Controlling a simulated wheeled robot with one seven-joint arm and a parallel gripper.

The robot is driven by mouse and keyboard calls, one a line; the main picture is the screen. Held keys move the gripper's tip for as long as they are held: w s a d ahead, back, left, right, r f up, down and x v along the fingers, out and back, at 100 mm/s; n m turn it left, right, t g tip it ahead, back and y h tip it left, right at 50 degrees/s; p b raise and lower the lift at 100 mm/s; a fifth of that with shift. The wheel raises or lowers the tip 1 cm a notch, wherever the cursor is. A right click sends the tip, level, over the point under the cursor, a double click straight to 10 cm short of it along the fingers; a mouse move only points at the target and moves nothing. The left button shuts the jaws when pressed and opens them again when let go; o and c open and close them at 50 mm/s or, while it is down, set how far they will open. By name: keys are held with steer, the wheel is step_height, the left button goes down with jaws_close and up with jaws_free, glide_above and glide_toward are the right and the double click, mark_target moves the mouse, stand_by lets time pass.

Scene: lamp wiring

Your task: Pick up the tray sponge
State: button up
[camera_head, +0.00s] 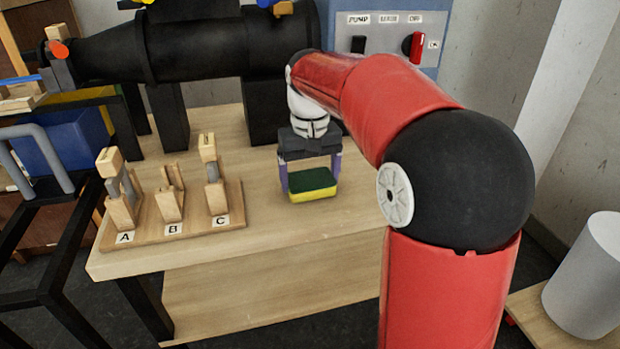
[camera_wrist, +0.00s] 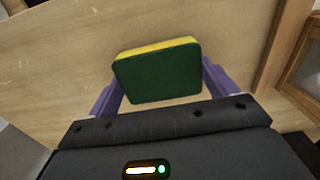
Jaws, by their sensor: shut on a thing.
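The sponge (camera_head: 312,184) has a dark green top and a yellow underside. It is between the purple fingers of my gripper (camera_head: 311,176), over the right part of the wooden table. In the wrist view the sponge (camera_wrist: 158,71) shows its green face and a yellow edge, with a purple finger of my gripper (camera_wrist: 160,88) at each side. My gripper is shut on the sponge. I cannot tell for certain whether the sponge is clear of the tabletop. No tray under the sponge can be made out.
A wooden board (camera_head: 180,228) with upright clips marked A, B and C stands left on the table (camera_head: 260,240). A large black cylinder (camera_head: 200,50) lies behind. A blue panel (camera_head: 395,35) with a red switch is at the back. The table's front right is clear.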

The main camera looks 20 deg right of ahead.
mark_target(310, 178)
step_height(310, 178, up, 20)
steer(key=p, duration=0.5)
steer(key=shift+f, duration=0.15)
